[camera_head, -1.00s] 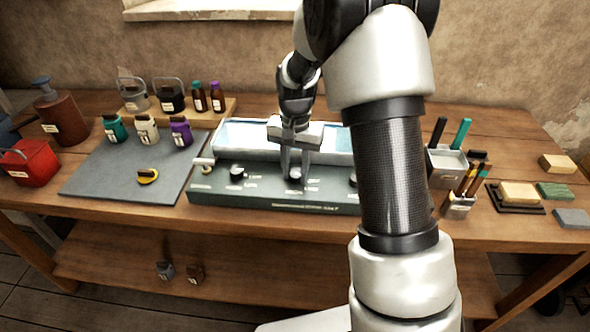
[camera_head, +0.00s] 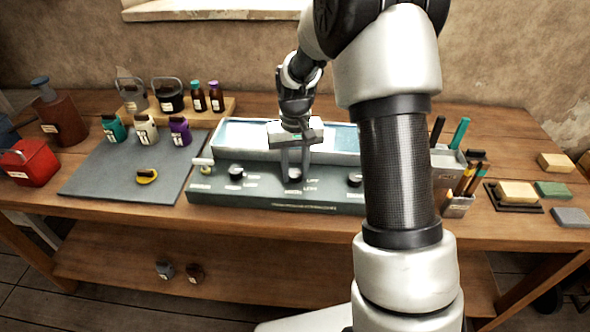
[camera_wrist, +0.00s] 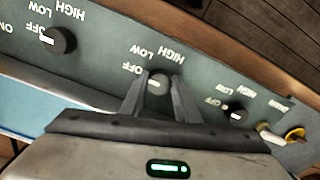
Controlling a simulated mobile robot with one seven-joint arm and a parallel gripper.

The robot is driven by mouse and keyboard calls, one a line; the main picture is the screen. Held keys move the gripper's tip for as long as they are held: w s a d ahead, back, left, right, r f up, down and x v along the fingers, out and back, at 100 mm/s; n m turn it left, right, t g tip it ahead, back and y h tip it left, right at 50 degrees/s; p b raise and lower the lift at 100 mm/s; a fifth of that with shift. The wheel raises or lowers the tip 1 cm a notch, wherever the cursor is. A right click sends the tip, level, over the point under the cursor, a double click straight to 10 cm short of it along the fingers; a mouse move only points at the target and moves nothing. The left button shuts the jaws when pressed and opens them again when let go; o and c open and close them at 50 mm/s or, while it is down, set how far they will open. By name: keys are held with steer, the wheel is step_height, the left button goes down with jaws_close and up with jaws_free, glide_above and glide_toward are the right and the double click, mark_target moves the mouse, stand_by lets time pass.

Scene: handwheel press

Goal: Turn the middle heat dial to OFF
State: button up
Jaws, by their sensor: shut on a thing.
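The middle heat dial (camera_head: 295,174) is a small dark knob on the sloped front of the grey-green bath unit (camera_head: 272,200). It also shows in the wrist view (camera_wrist: 157,84), with a pale pointer mark toward the left, near its OFF label. LOW and HIGH are printed further round. My gripper (camera_head: 296,165) is shut on the dial, with one finger on each side of it. The fingers hide part of the dial and its lettering in the head view, so its exact alignment with OFF is hard to tell.
A left dial (camera_head: 236,173) and a right dial (camera_head: 355,180) flank the middle one. A water trough (camera_head: 240,136) lies behind the panel. A grey mat (camera_head: 95,180) with small jars is to the left; a grey tool holder (camera_head: 447,165) is to the right.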

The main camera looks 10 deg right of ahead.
mark_target(295, 174)
steer(key=o, duration=1.1)
steer(key=shift+c, duration=0.2)
step_height(295, 174, up, 17)
steer(key=p, duration=0.1)
steer(key=shift+r, duration=0.2)
steer(key=shift+r+p, duration=0.1)
steer(key=shift+p, duration=0.2)
steer(key=s+r+t+p, duration=0.2)
steer(key=s+r, duration=0.4)
steer(key=s, duration=0.6)
steer(key=s+r+t+p, duration=0.3)
steer(key=s+r+p, duration=0.2)
steer(key=s, duration=0.8)
steer(key=shift+r+t, duration=0.3)
steer(key=shift+r, duration=0.65)
